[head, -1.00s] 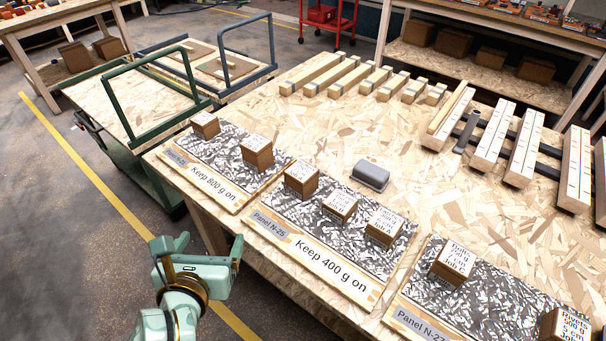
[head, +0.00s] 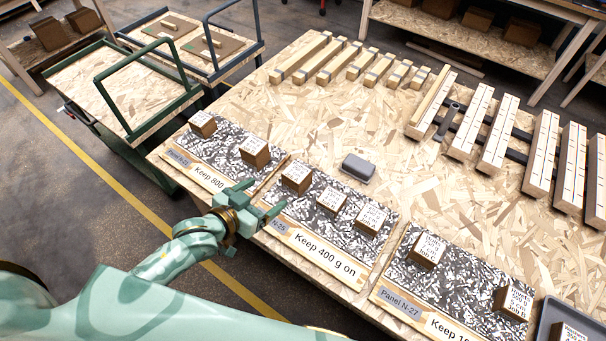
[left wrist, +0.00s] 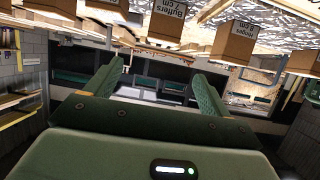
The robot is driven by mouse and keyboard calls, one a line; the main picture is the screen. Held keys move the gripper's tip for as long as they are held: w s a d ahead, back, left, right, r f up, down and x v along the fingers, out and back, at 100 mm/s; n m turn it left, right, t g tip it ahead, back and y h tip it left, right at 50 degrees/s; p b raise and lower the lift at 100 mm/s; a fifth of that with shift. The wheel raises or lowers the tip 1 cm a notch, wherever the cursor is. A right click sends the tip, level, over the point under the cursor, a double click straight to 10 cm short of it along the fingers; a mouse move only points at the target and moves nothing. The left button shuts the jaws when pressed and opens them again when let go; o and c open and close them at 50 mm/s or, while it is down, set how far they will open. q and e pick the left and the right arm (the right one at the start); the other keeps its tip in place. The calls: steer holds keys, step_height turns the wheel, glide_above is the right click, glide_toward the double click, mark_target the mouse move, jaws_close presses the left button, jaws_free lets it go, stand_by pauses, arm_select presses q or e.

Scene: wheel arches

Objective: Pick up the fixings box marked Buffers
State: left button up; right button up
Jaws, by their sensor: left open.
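The box marked Buffers (left wrist: 165,25) is a brown cardboard box with a white printed label, near the top of the left wrist view. It lies beyond my left gripper's fingers and above the gap between them in that picture. In the head view the box labels are too small to tell which one it is. My left gripper (head: 262,197) is open and empty at the table's front edge, by the boundary of two panels. Its fingers also show in the left wrist view (left wrist: 152,85). Boxes stand close by, a left one (head: 255,152) and a right one (head: 297,178). My right gripper is out of view.
Several similar boxes stand on speckled panels, including one on Panel N-27 (head: 427,250). A grey case (head: 358,168) lies behind the middle panel. Timber blocks and slotted rails fill the table's back. A green trolley (head: 120,90) stands at left. A grey tray (head: 570,325) is at lower right.

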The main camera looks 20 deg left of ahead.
arm_select(q)
steer(key=b, duration=0.3)
glide_toward(298, 171)
steer(key=x, duration=0.4)
steer(key=shift+w+d+f, duration=0.2)
steer(key=b+x, duration=0.1)
steer(key=x, duration=0.4)
steer(key=shift+w+a+f+b, duration=0.15)
steer(key=shift+f+b, duration=0.05)
steer(key=shift+b, duration=0.1)
steer(key=shift+r, duration=0.1)
steer(key=shift+c, duration=0.6)
steer(key=c, duration=1)
steer(key=shift+c, duration=0.5)
steer(key=shift+r, duration=0.15)
